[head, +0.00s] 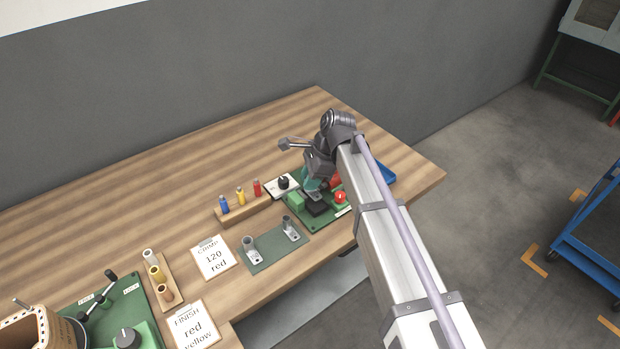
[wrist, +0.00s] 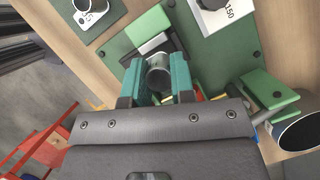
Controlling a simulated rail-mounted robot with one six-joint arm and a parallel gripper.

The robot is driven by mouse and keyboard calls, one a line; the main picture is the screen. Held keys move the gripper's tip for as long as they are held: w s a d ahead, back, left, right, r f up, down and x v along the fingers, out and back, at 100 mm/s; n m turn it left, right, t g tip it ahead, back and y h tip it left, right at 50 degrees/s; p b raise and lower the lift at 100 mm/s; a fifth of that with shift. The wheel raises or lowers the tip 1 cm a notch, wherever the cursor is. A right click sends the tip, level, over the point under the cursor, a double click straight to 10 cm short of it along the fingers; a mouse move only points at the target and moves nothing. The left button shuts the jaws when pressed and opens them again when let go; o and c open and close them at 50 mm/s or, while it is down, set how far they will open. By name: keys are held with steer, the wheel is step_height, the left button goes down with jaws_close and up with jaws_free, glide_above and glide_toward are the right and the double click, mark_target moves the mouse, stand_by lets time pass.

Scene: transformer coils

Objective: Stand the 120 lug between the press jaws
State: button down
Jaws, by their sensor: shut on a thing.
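My gripper (wrist: 158,82) has teal fingers and is shut on a grey metal lug (wrist: 158,74), whose round barrel opening faces the wrist camera. In the head view my gripper (head: 312,186) is low over the press (head: 307,222), mostly hiding the lug. The press has a green base plate, a green block (wrist: 147,22) and a dark block beside it. The lug is close to these blocks; I cannot tell whether it is between the jaws or touching the plate. Two other grey lugs (head: 249,246) (head: 290,230) stand on a green mat (head: 268,262).
A dial (head: 284,182) on a card reading 150 sits behind the press; a red button (head: 340,197) is at its right. A wooden rack (head: 240,210) holds blue, yellow and red pieces. A blue tray (head: 388,173) lies right of my arm.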

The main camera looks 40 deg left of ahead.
steer(key=shift+f, duration=0.4)
steer(key=shift+f+b, duration=0.65)
steer(key=shift+b, duration=0.25)
steer(key=c, duration=0.9)
jaws_free()
steer(key=shift+r, duration=0.15)
steer(key=shift+o, duration=0.6)
steer(key=shift+o, duration=1.3)
steer(key=shift+r, duration=0.1)
